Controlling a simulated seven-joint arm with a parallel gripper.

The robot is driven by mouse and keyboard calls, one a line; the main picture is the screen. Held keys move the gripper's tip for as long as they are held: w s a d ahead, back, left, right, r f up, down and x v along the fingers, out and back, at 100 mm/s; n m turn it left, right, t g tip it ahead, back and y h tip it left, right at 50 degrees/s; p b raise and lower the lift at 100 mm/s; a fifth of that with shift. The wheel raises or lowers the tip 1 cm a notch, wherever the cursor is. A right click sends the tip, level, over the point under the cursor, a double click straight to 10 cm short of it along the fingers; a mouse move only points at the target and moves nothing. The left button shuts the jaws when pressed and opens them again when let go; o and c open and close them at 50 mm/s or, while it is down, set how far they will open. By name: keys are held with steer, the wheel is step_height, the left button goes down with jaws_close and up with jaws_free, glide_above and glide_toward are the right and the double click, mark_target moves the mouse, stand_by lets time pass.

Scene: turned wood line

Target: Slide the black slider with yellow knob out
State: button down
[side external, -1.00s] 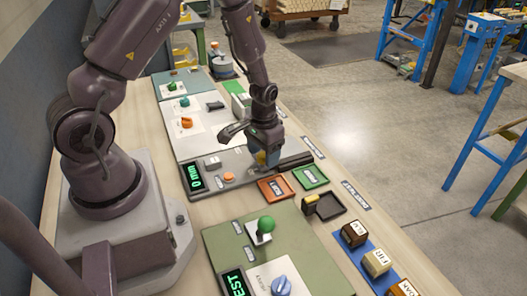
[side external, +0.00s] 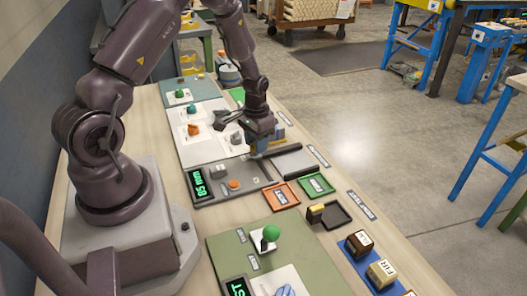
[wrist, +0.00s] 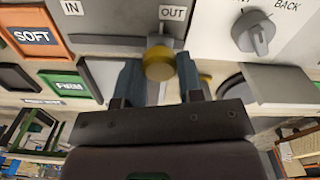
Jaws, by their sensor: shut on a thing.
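The yellow knob (wrist: 159,64) sits between my gripper's two bluish fingers (wrist: 160,76) in the wrist view, just below the OUT label (wrist: 172,13). A dark grey strip (wrist: 108,62) runs left from the knob toward the IN label (wrist: 72,8). In the side view, my gripper (side external: 262,150) is low over the grey slider panel (side external: 215,192), and its fingers mostly hide the knob. The green display (side external: 200,185) on that panel appears to read 85 mm.
Orange SOFT (side external: 281,195) and green FIRM (side external: 318,185) trays lie beside the panel. A black tray (side external: 337,214) with a yellow-topped block is nearer the camera. A grey rotary knob (wrist: 253,34) is right of the slider.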

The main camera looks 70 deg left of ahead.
steer(key=shift+a, duration=0.15)
steer(key=c, duration=0.8)
jaws_free()
steer(key=shift+o, duration=0.2)
steer(key=shift+r, duration=0.15)
step_height(320, 180, up, 13)
steer(key=s+d+r+m+t, duration=0.1)
steer(key=s+d+r+t, duration=0.1)
steer(key=s+d+r, duration=0.5)
steer(key=s+d+r+m+t, duration=0.2)
steer(key=s+d+r, duration=0.4)
steer(key=d+r, duration=0.4)
steer(key=shift+s+d+r+t, duration=0.25)
steer(key=shift+s+d+t, duration=0.15)
steer(key=shift+d+t, duration=0.6)
